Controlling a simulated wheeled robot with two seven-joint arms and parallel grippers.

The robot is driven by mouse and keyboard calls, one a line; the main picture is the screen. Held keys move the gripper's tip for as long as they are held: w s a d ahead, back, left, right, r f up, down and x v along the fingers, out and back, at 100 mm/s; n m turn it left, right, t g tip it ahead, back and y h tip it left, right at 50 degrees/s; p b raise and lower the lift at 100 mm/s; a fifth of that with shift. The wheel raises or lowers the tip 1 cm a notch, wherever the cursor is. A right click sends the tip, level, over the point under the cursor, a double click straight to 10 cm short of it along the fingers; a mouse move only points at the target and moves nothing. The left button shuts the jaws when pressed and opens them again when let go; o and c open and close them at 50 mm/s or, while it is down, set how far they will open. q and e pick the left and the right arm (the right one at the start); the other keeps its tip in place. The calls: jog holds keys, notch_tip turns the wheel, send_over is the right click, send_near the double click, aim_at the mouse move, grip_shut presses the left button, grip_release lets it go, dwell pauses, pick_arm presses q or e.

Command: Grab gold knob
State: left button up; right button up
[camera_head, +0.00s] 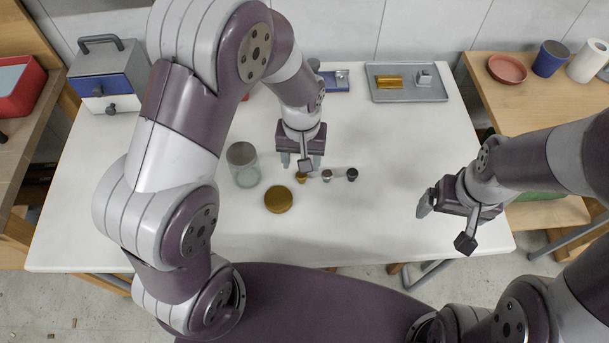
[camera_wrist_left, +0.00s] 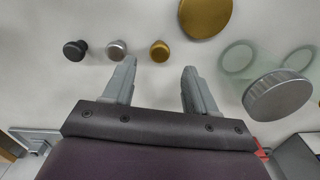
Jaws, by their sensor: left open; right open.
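The small gold knob (camera_head: 301,177) stands on the white table in the head view, at the left end of a row with a silver knob (camera_head: 327,175) and a black knob (camera_head: 352,174). In the left wrist view the gold knob (camera_wrist_left: 159,51) lies ahead of and between the fingertips, with the silver knob (camera_wrist_left: 117,49) and black knob (camera_wrist_left: 75,50) to its left. My left gripper (camera_head: 299,160) is open and empty, above the table close to the gold knob, pointing down. My right gripper (camera_head: 436,205) is open and empty over the table's right side.
A large gold disc-shaped lid (camera_head: 278,199) and a clear jar with a grey lid (camera_head: 242,165) stand near the knobs. A grey tray (camera_head: 408,95) with gold and silver pieces lies at the back right. A drawer box (camera_head: 107,80) stands back left. The front table area is clear.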

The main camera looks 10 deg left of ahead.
aim_at(302, 177)
pick_arm(q)
jog(key=f, duration=0.4)
jog(key=shift+s+f, duration=0.3)
jog(key=shift+s, duration=0.1)
jog(key=shift+w+f, duration=0.15)
jog(key=shift+f, duration=0.2)
grip_shut()
jog(key=shift+r, duration=0.1)
